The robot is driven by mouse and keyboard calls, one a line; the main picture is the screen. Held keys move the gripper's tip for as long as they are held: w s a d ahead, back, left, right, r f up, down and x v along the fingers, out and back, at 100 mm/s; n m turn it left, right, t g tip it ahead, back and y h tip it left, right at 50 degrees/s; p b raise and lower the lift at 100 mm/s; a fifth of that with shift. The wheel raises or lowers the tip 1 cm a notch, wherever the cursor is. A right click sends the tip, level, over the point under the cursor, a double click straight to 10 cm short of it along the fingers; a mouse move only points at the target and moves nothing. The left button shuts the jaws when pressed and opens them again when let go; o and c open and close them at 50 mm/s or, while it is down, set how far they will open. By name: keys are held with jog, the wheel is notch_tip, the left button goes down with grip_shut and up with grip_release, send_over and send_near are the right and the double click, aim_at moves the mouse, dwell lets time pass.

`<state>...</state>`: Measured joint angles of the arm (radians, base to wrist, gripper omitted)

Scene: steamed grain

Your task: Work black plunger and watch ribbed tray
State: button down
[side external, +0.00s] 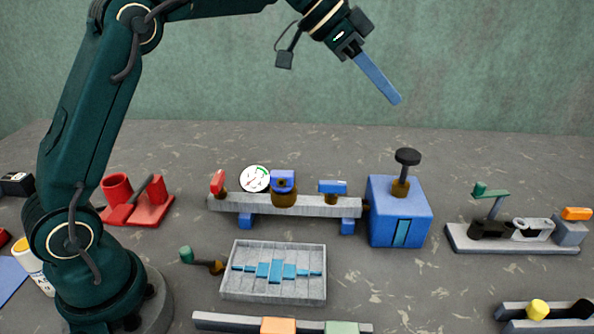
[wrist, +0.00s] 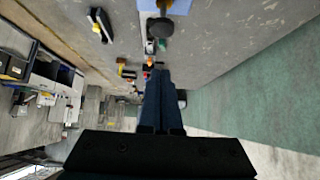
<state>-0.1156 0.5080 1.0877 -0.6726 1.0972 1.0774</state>
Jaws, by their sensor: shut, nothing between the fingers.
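In the wrist view the dark knob (wrist: 160,27) shows at the top. The grey ribbed tray (side external: 313,290) sits in front of the rail, with several flat blue pieces lying across its ribs. My gripper (side external: 396,99) is shut and empty, its blue fingers together, high above and apart from the plunger. The fingers also show in the wrist view (wrist: 162,75).
The grey rail (side external: 325,208) carries a white dial gauge (side external: 255,179), a red lever (side external: 217,183) and blue-topped valves. A green-handled crank (side external: 187,255) sits left of the tray. A red fixture (side external: 150,207) is at left, a grey fixture (side external: 490,248) at right. The air around my gripper is clear.

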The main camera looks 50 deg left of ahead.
send_over(397, 160)
jog(key=f, duration=0.3)
jog(key=w+f, duration=0.1)
jog(key=f, duration=0.1)
jog(key=shift+a, duration=0.1)
jog(key=shift+s+f, duration=0.1)
jog(key=shift+f, duration=1.45)
jog(key=shift+f, duration=0.1)
jog(key=shift+f, duration=2)
jog(key=shift+a, duration=0.1)
notch_tip(397, 160, up, 4)
jog(key=shift+r, duration=0.1)
jog(key=v, duration=1)
jog(key=shift+r, duration=0.2)
